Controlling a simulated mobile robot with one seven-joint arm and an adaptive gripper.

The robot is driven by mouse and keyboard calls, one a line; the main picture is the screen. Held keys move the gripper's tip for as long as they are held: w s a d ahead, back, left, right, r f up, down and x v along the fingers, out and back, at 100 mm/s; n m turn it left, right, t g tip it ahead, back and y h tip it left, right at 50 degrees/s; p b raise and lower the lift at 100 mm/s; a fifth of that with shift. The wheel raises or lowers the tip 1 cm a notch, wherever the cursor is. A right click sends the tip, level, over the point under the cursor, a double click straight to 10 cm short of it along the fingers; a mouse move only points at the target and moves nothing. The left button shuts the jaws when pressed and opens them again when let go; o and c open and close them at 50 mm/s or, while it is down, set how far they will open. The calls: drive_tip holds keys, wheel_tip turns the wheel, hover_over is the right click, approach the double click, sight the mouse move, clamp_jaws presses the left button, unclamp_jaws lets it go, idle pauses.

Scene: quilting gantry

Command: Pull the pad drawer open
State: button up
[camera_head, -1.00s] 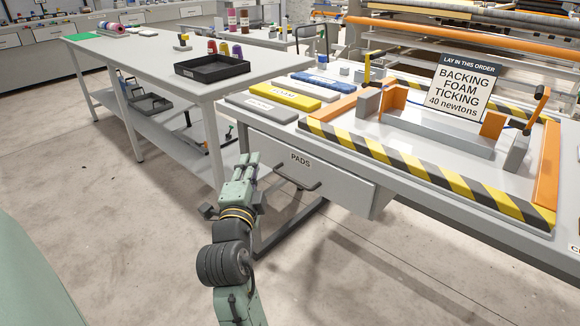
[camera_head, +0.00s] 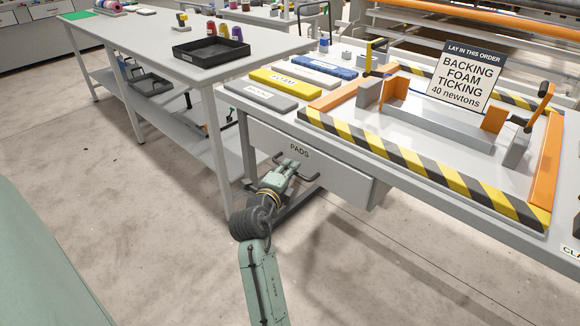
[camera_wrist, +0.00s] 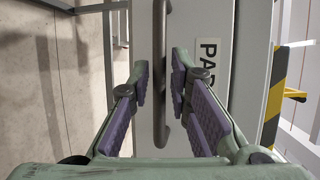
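The pad drawer (camera_head: 340,173) is a light grey front labelled PADS under the near edge of the worktable, and it looks shut. Its dark bar handle (camera_wrist: 160,75) runs upright in the wrist view. My gripper (camera_head: 293,165) is in front of the drawer at the handle. In the wrist view my gripper (camera_wrist: 160,75) is open, with purple-padded fingers on either side of the handle and a gap left on both sides. In the head view the gripper covers much of the handle.
The worktable carries a striped yellow-black frame (camera_head: 420,175), a sign (camera_head: 466,77) and several pads, such as the yellow one (camera_head: 286,82). A side table (camera_head: 150,50) with a black tray (camera_head: 211,50) stands at the left. The floor (camera_head: 150,240) in front is clear.

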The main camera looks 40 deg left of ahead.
drive_tip(key=shift+w+a+f, duration=0.1)
drive_tip(key=shift+w+a, duration=0.05)
drive_tip(key=shift+w, duration=0.3)
drive_tip(key=shift+c, duration=0.2)
clamp_jaws()
